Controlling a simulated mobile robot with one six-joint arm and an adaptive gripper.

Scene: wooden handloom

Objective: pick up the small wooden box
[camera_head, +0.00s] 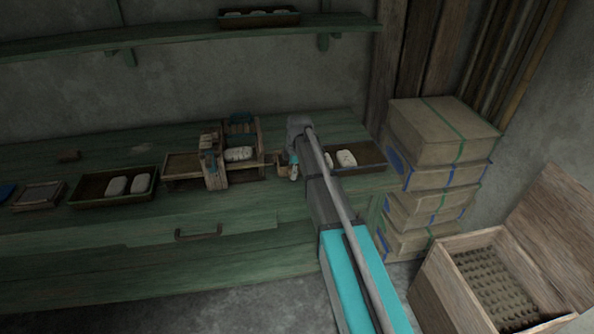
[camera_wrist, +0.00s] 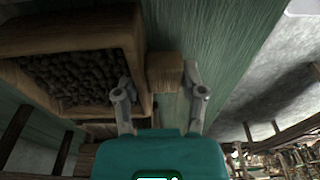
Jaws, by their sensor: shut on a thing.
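The small wooden box (camera_wrist: 164,73) sits between the two fingers of my gripper (camera_wrist: 160,100) in the wrist view. The fingers are spread to its width, one on each side, and shut on it. In the head view my gripper (camera_head: 292,170) is at the green bench, just right of the small wooden loom frame (camera_head: 213,165). A bit of brown wood (camera_head: 281,160) shows beside the fingers there, partly hidden by my arm. I cannot tell whether the box touches the bench.
A wooden tray with dark contents (camera_wrist: 72,42) lies close left of the box in the wrist view. In the head view, a tray with white pieces (camera_head: 371,167) stands right of my gripper. Stacked cartons (camera_head: 440,140) and an open crate (camera_head: 447,285) are farther right.

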